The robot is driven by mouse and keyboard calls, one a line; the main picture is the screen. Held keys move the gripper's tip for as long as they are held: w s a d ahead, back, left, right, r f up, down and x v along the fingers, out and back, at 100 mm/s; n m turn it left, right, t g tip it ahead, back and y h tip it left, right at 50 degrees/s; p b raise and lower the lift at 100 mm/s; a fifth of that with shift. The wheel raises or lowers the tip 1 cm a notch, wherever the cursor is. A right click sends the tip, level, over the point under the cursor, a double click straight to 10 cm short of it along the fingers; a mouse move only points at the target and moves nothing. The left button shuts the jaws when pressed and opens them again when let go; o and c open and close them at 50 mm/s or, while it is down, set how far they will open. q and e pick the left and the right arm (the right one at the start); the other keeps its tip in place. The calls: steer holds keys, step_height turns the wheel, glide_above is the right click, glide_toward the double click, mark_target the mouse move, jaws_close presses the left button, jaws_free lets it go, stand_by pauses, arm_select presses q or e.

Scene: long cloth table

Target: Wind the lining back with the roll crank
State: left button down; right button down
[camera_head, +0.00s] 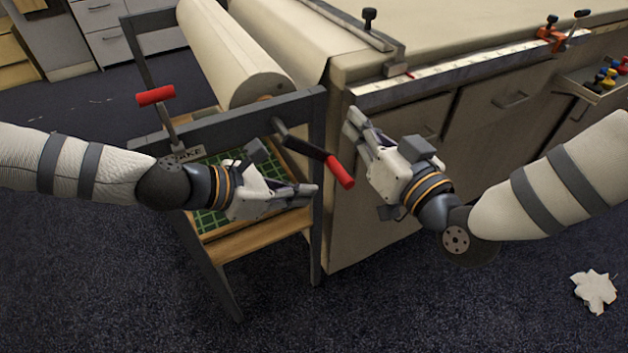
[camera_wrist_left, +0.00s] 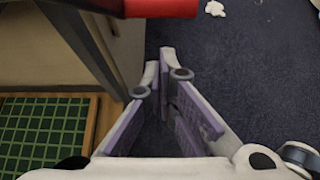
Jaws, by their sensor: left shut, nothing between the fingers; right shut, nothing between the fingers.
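The roll crank (camera_head: 312,150) is a dark arm with a red handle (camera_head: 340,172) on the near side of the dark frame. Its red handle also crosses the top of the left wrist view (camera_wrist_left: 160,8). The cream lining roll (camera_head: 225,55) lies across the frame, and its cloth runs right onto the table. My left gripper (camera_head: 312,190) is shut and empty, just left of and below the red handle, apart from it. My right gripper (camera_head: 352,120) is shut and empty, right of the crank, by the table's front corner.
A second red-handled lever (camera_head: 155,96), marked as a brake, stands on the frame's left. A green gridded tray (camera_head: 207,222) sits on the wooden shelf below the roll. A metal ruler edge (camera_head: 440,78) lines the table (camera_head: 500,30). A white scrap (camera_head: 594,290) lies on the open floor.

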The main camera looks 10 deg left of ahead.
mark_target(312, 153)
arm_select(q)
steer(key=shift+w+d+r, duration=0.25)
steer(key=shift+w+d, duration=0.2)
steer(key=shift+d, duration=0.15)
steer(key=shift+w+d+r, duration=0.25)
steer(key=shift+w+d, duration=0.2)
steer(key=shift+d, duration=0.15)
arm_select(e)
steer(key=c, duration=1.5)
jaws_free()
arm_select(q)
steer(key=shift+w+d+r, duration=0.2)
steer(key=shift+w+d, duration=0.15)
steer(key=shift+d, duration=0.1)
